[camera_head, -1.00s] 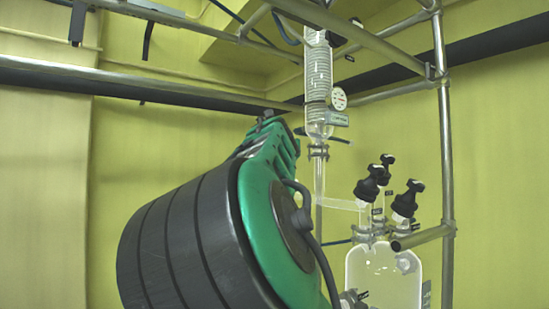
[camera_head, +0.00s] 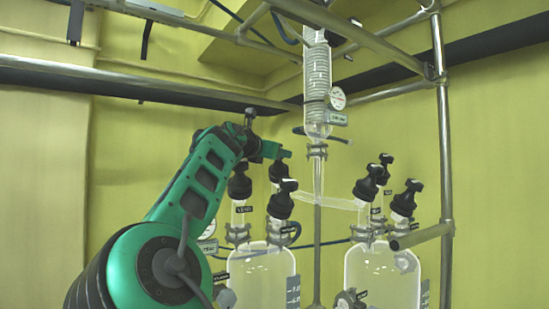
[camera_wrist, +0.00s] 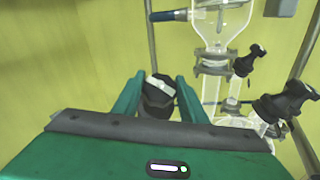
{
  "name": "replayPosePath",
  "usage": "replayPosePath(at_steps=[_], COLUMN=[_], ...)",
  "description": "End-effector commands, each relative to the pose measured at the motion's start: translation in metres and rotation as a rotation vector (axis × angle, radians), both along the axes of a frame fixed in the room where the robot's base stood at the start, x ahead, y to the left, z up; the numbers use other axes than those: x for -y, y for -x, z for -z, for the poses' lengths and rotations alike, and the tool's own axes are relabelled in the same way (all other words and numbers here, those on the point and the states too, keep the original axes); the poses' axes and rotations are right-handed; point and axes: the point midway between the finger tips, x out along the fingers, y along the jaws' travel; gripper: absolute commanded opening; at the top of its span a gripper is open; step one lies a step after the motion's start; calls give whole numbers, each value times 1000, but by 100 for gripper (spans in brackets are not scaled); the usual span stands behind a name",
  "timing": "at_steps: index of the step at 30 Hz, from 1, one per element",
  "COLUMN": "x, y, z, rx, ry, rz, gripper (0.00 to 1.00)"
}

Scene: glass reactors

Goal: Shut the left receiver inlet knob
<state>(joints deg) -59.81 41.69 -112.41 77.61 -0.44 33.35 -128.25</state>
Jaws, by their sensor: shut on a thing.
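The left receiver (camera_head: 262,272) is a clear glass vessel with several black knobs on its necks. Its back knob (camera_head: 277,172), which I take for the inlet knob, sits just below the end of my gripper (camera_head: 283,153). In the wrist view this black knob (camera_wrist: 157,103) has a pale bar across its top and sits between the two green fingers of my gripper (camera_wrist: 160,92), which is shut on it. The knob's lower part is hidden by the gripper body. A left knob (camera_head: 240,184) and a front knob (camera_head: 283,200) stand close by on the same vessel.
The right receiver (camera_head: 383,278) with black knobs (camera_head: 405,198) stands to the right. Metal rails (camera_head: 443,150) frame the right and top. Open room lies left of my arm.

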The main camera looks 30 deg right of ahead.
Motion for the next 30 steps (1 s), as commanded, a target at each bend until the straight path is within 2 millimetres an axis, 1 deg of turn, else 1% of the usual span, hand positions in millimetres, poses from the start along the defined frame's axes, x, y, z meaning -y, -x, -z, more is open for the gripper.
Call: replayPosePath(at_steps=[1, 6, 15, 24, 30], x=[-2, -2, -1, -1, -2], y=[-3, -3, -3, -3, -3], z=[-1, -1, -2, -2, -4], rx=[12, 65, 134, 174, 190], ry=[-11, -76, -160, -208, -225], rz=[35, 169, 339, 437, 469], gripper=[16, 16, 16, 16, 16])
